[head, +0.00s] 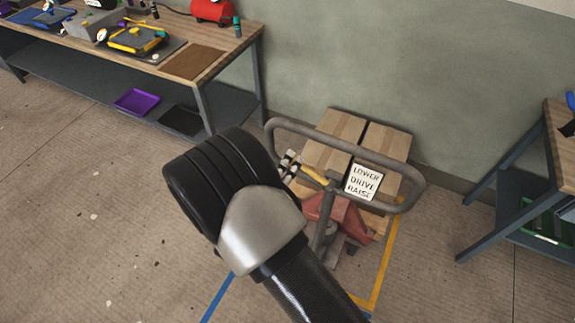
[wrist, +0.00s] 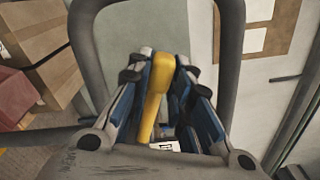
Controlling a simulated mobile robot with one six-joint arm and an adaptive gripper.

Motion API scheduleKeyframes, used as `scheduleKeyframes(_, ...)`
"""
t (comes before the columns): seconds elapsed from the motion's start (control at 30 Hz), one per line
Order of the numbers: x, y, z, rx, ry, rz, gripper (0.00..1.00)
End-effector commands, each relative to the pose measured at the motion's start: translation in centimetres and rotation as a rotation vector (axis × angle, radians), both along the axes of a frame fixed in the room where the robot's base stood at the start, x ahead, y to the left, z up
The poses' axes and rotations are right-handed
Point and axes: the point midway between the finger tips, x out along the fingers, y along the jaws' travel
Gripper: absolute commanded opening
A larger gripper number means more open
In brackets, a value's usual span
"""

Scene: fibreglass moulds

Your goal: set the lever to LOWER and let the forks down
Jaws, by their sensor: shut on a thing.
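A pallet truck with a grey looped handle (head: 417,190) and a red body stands in the middle of the head view. A white sign (head: 363,182) on the handle reads LOWER, DRIVE, RAISE. A yellow lever (head: 314,175) sticks out to the left of the sign. In the wrist view the yellow lever (wrist: 155,95) stands between the blue-padded fingers. My gripper (wrist: 163,80) is shut on the lever, inside the handle loop. In the head view, my gripper (head: 290,165) is partly hidden behind my arm. The lever's setting cannot be read, and the forks are hidden beneath the load.
A workbench (head: 190,65) with moulds and tools stands at the upper left, another bench (head: 510,190) at the right. Yellow and blue floor lines run by the truck. Open floor lies at the left.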

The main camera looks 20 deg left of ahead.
Motion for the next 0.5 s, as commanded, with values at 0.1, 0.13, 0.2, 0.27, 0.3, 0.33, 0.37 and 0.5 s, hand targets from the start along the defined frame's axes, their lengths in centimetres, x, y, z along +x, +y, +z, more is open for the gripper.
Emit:
scheduleKeyframes(0.1,-0.03,-0.29,0.66,0.047,-0.006,0.000,0.00)
scheduleKeyframes(0.13,-0.03,-0.34,0.75,0.057,-0.006,0.000,0.00)
scheduleKeyframes(0.2,-0.03,-0.42,0.93,0.076,-0.008,0.000,0.00)
scheduleKeyframes(0.27,-0.04,-0.48,1.04,0.087,-0.010,0.000,0.00)
scheduleKeyframes(0.3,-0.04,-0.51,1.09,0.094,-0.010,0.001,0.00)
scheduleKeyframes(0.33,-0.04,-0.53,1.11,0.096,-0.011,0.001,0.00)
scheduleKeyframes(0.37,-0.05,-0.55,1.13,0.099,-0.011,0.001,0.00)
scheduleKeyframes(0.5,-0.05,-0.58,1.19,0.108,-0.012,0.001,0.00)
